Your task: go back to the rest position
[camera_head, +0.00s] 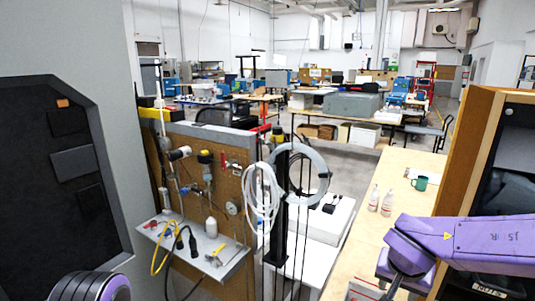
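My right arm, purple and grey, comes in from the right edge over the wooden bench. Its link runs left to a joint and then bends down out of the bottom of the picture. My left arm shows only as a rounded purple and black part at the bottom left. Neither gripper is in view, so I cannot see their fingers or whether they hold anything.
A pegboard (228,190) with tools and coiled tubing (263,198) stands ahead, above a small grey shelf (193,246). A wooden bench (398,178) at right holds two white bottles (374,198) and a green mug (420,183). A dark-panelled cabinet (55,215) is at left.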

